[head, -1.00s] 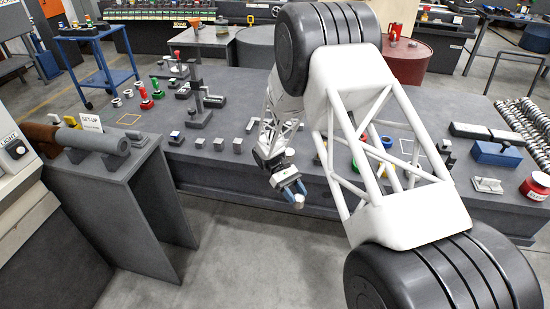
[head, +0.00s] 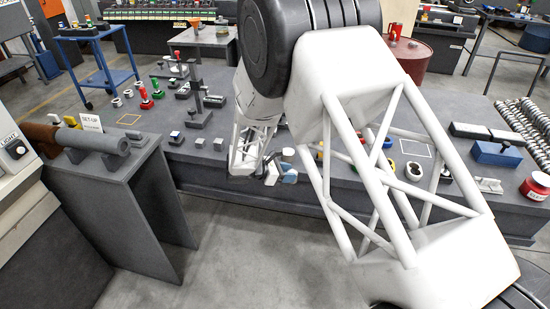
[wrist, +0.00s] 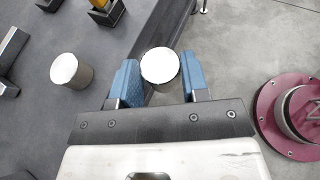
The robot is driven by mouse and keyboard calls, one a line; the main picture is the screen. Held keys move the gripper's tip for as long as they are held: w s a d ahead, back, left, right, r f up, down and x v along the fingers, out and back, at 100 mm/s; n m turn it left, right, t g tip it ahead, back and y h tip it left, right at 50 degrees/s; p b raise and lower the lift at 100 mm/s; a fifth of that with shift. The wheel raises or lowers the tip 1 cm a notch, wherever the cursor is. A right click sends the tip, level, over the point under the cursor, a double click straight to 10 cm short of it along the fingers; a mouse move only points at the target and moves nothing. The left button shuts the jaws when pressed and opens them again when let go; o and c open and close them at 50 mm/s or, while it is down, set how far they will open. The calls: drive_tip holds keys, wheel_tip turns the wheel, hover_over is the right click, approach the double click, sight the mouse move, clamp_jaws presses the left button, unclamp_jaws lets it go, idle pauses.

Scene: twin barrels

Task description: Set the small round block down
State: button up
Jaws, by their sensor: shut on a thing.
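My gripper (wrist: 160,85) has two blue fingers and is shut on a small round block (wrist: 160,66) with a pale flat top. In the wrist view the block sits between the fingertips, over the table's front edge. I cannot tell its height above the table. In the head view my gripper (head: 281,172) is at the front edge of the long grey table (head: 225,172), partly hidden by my arm. A second round block (wrist: 70,72) with a pale top stands on the table to the left of my gripper in the wrist view, apart from it.
A yellow piece on a dark base (wrist: 102,14) and a dark grey piece (wrist: 10,50) lie on the table near the round blocks. Small grey blocks (head: 218,144) line the table's front. Open floor lies in front.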

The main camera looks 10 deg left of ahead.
drive_tip(key=shift+w+a+r+n+t+y, duration=0.2)
drive_tip(key=shift+a+n+t+y, duration=0.05)
drive_tip(key=shift+a+n+t, duration=0.2)
drive_tip(key=shift+w+a+r+n+t+y, duration=0.25)
drive_tip(key=shift+a+n+t+y, duration=0.1)
drive_tip(key=shift+a, duration=0.15)
drive_tip(key=shift+w+a+r+n+t+y, duration=0.15)
drive_tip(key=shift+a+r+n+t+y, duration=0.05)
drive_tip(key=shift+a+n+t, duration=0.25)
drive_tip(key=shift+w, duration=0.15)
drive_tip(key=w+a, duration=0.2)
drive_tip(key=w, duration=0.2)
drive_tip(key=w+a+f, duration=0.1)
drive_tip(key=w+a, duration=0.1)
drive_tip(key=w, duration=0.3)
drive_tip(key=w+a, duration=0.2)
drive_tip(key=w, duration=0.3)
drive_tip(key=shift+w+a+f, duration=0.1)
drive_tip(key=shift+a+f, duration=0.15)
drive_tip(key=shift+a, duration=0.15)
drive_tip(key=shift+f, duration=1.75)
drive_tip(key=shift+f, duration=0.15)
drive_tip(key=o, duration=1.2)
drive_tip(key=shift+c, duration=0.2)
